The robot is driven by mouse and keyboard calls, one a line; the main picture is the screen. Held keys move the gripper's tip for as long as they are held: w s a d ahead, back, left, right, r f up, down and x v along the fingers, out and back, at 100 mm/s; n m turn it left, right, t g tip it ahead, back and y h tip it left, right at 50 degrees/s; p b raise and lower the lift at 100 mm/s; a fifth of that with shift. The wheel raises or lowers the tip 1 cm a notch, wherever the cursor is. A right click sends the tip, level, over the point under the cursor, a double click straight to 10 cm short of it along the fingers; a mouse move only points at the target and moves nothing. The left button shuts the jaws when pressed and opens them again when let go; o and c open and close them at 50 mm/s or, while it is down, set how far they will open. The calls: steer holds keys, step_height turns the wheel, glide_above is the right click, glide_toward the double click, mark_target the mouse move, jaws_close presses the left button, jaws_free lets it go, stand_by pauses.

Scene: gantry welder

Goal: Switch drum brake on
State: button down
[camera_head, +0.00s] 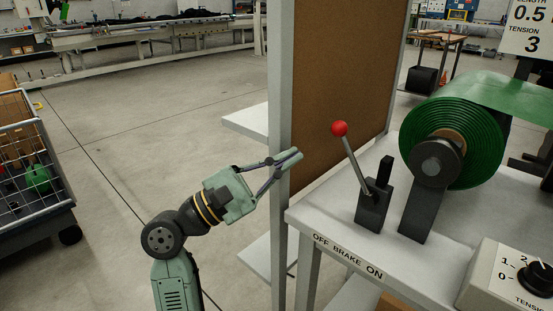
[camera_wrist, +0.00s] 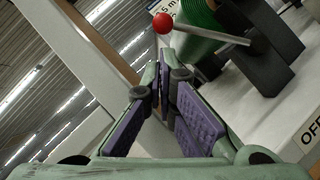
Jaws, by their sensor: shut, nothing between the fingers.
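The drum brake lever (camera_head: 352,158) has a red ball knob (camera_head: 340,129) on a metal rod and rises from a dark block (camera_head: 371,211) on the white table. The rod leans left, towards the OFF side of the "OFF BRAKE ON" label (camera_head: 347,256). The green roll (camera_head: 452,140) on its dark stand is behind and right of the lever. My gripper (camera_head: 298,156) is shut and empty, left of the knob and apart from it. In the wrist view, the knob (camera_wrist: 163,22) shows beyond my purple-padded fingers (camera_wrist: 165,72).
A grey post (camera_head: 281,90) with a brown panel (camera_head: 340,80) stands behind my gripper. A tension dial box (camera_head: 510,280) is at the table's right front. A wire cart (camera_head: 30,160) stands at far left. Open floor lies between cart and post.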

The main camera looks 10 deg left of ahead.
steer(key=shift+p+x, duration=0.7)
steer(key=shift+x, duration=2.1)
steer(key=shift+s+d+r+m+g+b, duration=0.2)
steer(key=shift+r+m+g+b, duration=0.2)
steer(key=shift+m+b, duration=0.25)
steer(key=shift+s+d+r+b, duration=0.1)
steer(key=shift+b, duration=0.25)
step_height(320, 180, up, 5)
steer(key=m+g+y+b, duration=0.3)
steer(key=m+g+b, duration=0.1)
steer(key=m+b, duration=0.35)
glide_above(352, 159)
steer(key=s, duration=0.2)
steer(key=shift+w+m+p, duration=0.15)
steer(key=shift+m+p, duration=0.15)
steer(key=shift+p, duration=0.1)
steer(key=shift+f, duration=0.25)
